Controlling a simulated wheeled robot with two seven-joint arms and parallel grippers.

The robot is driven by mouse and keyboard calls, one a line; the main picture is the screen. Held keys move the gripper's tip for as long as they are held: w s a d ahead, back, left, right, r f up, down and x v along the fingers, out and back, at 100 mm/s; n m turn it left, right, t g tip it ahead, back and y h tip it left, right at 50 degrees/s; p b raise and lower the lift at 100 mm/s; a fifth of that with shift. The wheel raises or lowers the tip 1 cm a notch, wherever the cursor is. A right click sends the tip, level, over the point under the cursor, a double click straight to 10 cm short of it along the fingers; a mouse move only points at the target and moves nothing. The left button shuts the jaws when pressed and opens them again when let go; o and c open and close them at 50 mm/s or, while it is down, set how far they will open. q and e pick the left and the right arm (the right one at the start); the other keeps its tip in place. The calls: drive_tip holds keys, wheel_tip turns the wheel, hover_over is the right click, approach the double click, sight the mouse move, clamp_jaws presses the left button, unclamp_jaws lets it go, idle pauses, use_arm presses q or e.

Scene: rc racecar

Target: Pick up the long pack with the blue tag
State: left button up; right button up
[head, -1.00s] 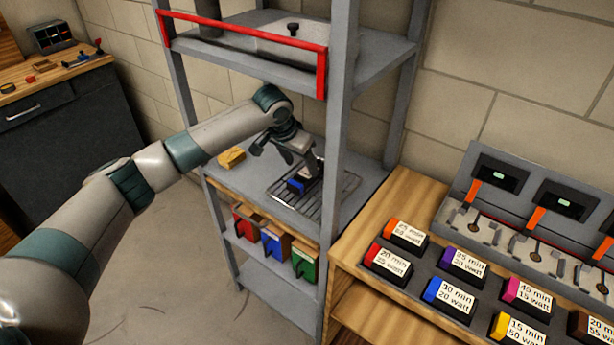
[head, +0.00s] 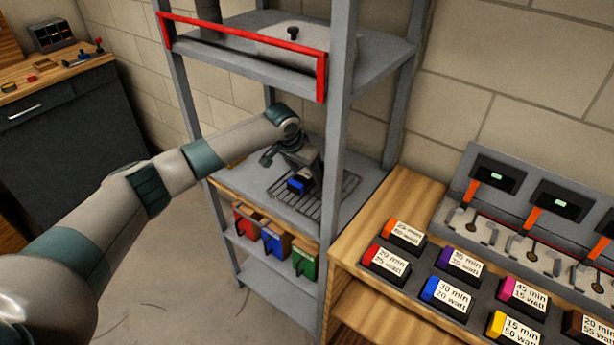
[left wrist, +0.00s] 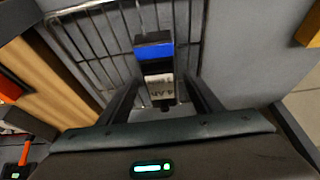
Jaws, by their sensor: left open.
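A dark pack with a blue tag (head: 297,185) and a pale printed label lies on a wire rack (head: 335,197) on the middle shelf of the grey shelving. In the left wrist view the pack (left wrist: 154,52) lies lengthwise ahead of my fingers, roughly centred between them. My left gripper (head: 292,165) is open just above the pack, its fingers to either side; it also shows in the left wrist view (left wrist: 160,98). I cannot tell whether the fingers touch the pack. My right gripper is in neither view.
Shelf posts and a red bar (head: 245,32) stand close to my arm. Red, blue (head: 275,242) and green bins sit on the shelf below. On the right bench, several tagged packs include a blue-tagged one (head: 447,297) marked 30 min 20 watt.

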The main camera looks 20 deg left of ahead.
sight(308, 171)
use_arm(q)
drive_tip(key=c, duration=1.4)
drive_tip(key=shift+c, duration=0.2)
drive_tip(key=shift+r, duration=0.1)
